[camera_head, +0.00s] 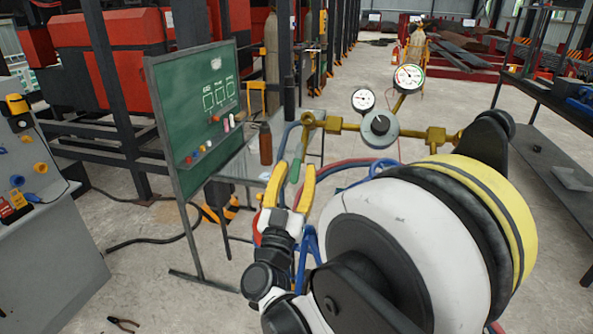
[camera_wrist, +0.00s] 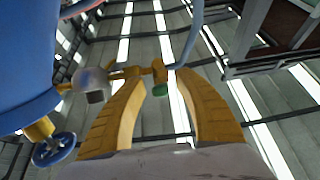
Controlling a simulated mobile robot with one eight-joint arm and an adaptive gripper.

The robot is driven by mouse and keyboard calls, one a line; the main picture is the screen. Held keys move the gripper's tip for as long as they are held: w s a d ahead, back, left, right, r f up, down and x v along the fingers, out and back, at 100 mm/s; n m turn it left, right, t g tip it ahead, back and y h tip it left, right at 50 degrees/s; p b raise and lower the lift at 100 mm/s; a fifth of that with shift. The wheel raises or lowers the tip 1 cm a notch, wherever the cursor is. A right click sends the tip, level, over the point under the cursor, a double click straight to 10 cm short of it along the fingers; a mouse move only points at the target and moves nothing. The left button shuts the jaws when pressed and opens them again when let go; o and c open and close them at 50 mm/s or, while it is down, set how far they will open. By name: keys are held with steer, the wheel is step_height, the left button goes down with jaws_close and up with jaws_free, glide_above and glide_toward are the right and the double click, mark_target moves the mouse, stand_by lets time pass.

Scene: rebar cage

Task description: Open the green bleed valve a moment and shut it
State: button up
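The green bleed valve (camera_head: 295,170) shows as a small green handle below the left end of a brass pipe fitting (camera_head: 333,125). In the wrist view the green handle (camera_wrist: 160,89) hangs from a brass fitting (camera_wrist: 158,71). My gripper (camera_head: 295,165) has two yellow fingers, spread apart. The wrist view shows the same gripper (camera_wrist: 161,73) with the green handle between its fingers and a gap on each side. I cannot tell how deep between the fingers the handle lies. Whether the valve is open or shut cannot be seen.
Two dial gauges (camera_head: 408,77) and a grey round knob (camera_head: 380,127) sit along the brass pipe. A blue hose (camera_head: 283,142) runs close to my gripper. A green chalkboard (camera_head: 205,110) and a brown bottle (camera_head: 265,144) stand to the left. A blue handwheel (camera_wrist: 54,150) shows at lower left in the wrist view.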

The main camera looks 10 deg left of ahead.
steer(key=shift+s, duration=0.1)
steer(key=shift+s+f, duration=0.2)
steer(key=shift+s, duration=0.1)
steer(key=s+a, duration=0.1)
steer(key=s, duration=1.1)
steer(key=shift+s, duration=0.15)
steer(key=shift+f, duration=0.1)
